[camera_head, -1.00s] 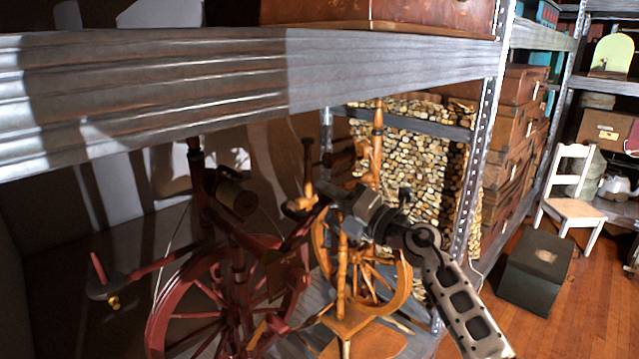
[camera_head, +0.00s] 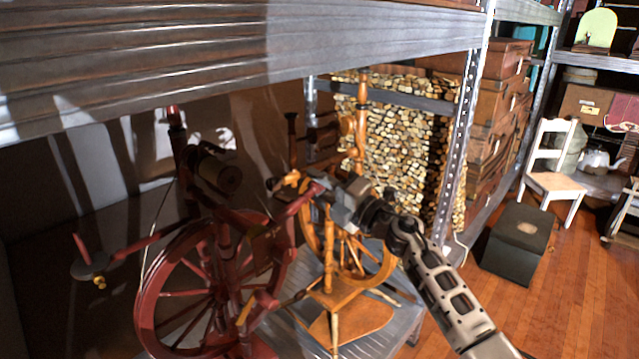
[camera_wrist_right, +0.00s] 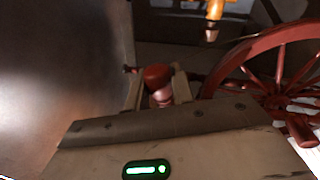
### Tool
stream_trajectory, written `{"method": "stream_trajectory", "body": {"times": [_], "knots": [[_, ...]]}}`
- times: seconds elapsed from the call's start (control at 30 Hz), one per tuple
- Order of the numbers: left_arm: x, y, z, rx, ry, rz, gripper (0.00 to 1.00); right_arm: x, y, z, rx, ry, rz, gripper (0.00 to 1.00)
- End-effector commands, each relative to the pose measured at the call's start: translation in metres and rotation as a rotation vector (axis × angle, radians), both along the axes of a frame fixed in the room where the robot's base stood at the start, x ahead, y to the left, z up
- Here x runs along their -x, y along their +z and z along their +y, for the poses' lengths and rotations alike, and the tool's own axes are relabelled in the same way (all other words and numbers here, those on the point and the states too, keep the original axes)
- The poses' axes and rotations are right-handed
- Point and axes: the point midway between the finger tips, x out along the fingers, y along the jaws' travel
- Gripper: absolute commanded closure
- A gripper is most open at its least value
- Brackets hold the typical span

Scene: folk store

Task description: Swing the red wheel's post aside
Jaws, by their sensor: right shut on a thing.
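The red spinning wheel (camera_head: 143,309) stands at the lower left in the head view, and part of its rim shows in the right wrist view (camera_wrist_right: 232,62). A red post (camera_head: 296,206) reaches up and right from it to my right gripper (camera_head: 325,190). In the right wrist view, the post's rounded red end (camera_wrist_right: 158,76) sits between the two fingers of the right gripper (camera_wrist_right: 158,90), which is shut on it. The fingertips are small and partly hidden in the head view. My left gripper is not in view.
An orange wooden spinning wheel (camera_head: 384,271) stands close behind my right gripper. A grey shelf beam (camera_head: 300,50) crosses above, and a metal upright (camera_head: 457,150) stands to the right. A black box (camera_head: 518,245) and white chair (camera_head: 556,182) are on the open wooden floor.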

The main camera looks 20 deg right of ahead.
Motion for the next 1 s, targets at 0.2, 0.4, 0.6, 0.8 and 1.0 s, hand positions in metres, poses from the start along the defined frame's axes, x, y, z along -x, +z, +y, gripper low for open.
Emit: {"method": "stream_trajectory", "body": {"times": [0.2, 0.4, 0.6, 0.8, 1.0], "knots": [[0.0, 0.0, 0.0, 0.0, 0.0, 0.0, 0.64, 0.0, -0.004, 0.0, -0.003, 0.001, 0.009, 0.56], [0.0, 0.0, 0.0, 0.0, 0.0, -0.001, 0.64, 0.001, -0.003, 0.0, -0.002, 0.001, 0.005, 0.56], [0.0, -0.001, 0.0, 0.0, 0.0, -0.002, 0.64, 0.016, -0.008, -0.009, 0.001, -0.001, 0.007, 0.56], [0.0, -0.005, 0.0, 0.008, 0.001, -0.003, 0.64, 0.056, -0.018, -0.029, 0.003, 0.0, 0.01, 0.56], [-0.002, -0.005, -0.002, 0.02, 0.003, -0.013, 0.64, 0.098, -0.027, -0.05, 0.002, 0.0, 0.01, 0.56]]}}
